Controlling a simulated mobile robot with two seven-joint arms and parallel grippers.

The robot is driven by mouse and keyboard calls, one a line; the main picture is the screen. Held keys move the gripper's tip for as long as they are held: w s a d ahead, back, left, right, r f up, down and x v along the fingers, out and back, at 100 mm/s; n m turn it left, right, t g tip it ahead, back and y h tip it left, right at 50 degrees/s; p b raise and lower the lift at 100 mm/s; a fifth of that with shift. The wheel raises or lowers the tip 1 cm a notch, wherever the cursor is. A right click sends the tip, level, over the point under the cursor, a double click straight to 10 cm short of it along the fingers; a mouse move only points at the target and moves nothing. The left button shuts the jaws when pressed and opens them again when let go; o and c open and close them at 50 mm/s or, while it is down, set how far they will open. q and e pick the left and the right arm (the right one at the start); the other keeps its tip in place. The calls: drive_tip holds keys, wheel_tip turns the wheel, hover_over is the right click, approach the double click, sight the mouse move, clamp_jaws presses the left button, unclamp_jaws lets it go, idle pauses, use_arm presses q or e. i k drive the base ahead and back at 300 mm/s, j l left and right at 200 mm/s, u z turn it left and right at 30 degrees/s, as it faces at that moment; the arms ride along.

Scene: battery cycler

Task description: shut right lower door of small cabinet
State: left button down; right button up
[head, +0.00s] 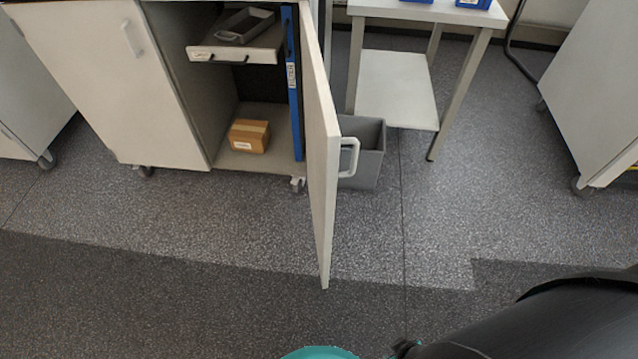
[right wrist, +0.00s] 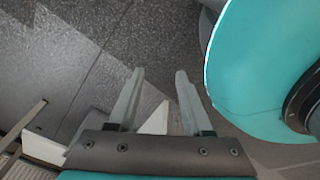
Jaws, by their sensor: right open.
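The small cabinet (head: 195,125) stands at the upper left in the head view. Its right lower door (head: 321,150) stands wide open, swung out toward me and seen nearly edge-on. A white handle (head: 350,157) sits on the door's right-hand face. My right gripper (right wrist: 160,75) shows in the right wrist view with its two fingers apart and nothing between them. My left gripper is not in view.
Inside the cabinet are a cardboard box (head: 249,136), a blue binder (head: 293,85) and a pull-out shelf (head: 236,50) with a grey tray. A grey bin (head: 369,152) stands behind the door, beside a white side table (head: 397,90). The floor in front is clear.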

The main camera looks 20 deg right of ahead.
sight(324, 141)
drive_tip(key=i+l, duration=0.1)
drive_tip(key=l, duration=0.3)
drive_tip(key=i+l+u, duration=0.1)
drive_tip(key=l, duration=0.3)
drive_tip(key=i+l, duration=0.1)
drive_tip(key=l, duration=0.35)
drive_tip(key=u, duration=0.05)
